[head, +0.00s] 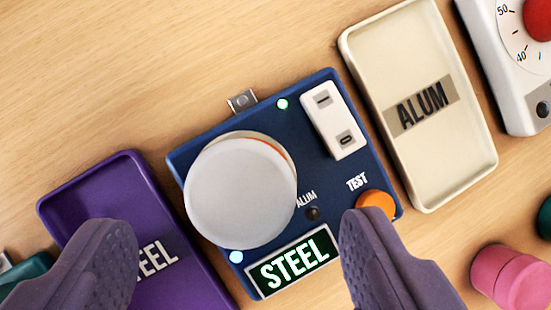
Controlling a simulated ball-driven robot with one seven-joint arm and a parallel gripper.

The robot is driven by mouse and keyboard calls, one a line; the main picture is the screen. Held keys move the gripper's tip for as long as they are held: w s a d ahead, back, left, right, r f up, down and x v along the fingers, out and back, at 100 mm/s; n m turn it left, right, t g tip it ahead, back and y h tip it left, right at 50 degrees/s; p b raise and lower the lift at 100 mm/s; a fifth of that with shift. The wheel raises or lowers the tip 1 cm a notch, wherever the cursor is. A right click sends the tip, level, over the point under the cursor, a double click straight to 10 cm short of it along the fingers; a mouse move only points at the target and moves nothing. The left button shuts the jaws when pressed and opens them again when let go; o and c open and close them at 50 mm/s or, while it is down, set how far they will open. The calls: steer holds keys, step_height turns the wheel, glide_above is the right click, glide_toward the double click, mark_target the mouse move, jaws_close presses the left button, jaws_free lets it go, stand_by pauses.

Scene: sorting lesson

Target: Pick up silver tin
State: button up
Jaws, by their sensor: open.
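The silver tin (240,190), round with a pale grey top, stands on the left part of a dark blue tester box (205,150). The box's display (292,262) reads STEEL, and an orange button (375,205) is on its right side. My gripper (240,250) is open and empty, its two grey-purple fingers wide apart at the bottom of the view. The left finger is over the purple tray and the right finger overlaps the box's front edge. The tin lies ahead of the gap between them, apart from both fingers as seen.
A purple tray (120,165) marked STEEL, partly hidden, is left of the box. A cream tray (440,150) marked ALUM is right and looks empty. Bare wooden table (90,70) lies upper left.

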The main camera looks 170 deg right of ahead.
mark_target(241, 210)
steer(key=b+x, duration=0.2)
steer(key=x, duration=0.2)
steer(key=shift+f, duration=0.3)
steer(key=shift+r, duration=0.1)
steer(key=shift+c, duration=0.6)
steer(key=c, duration=1.1)
steer(key=shift+r, duration=0.1)
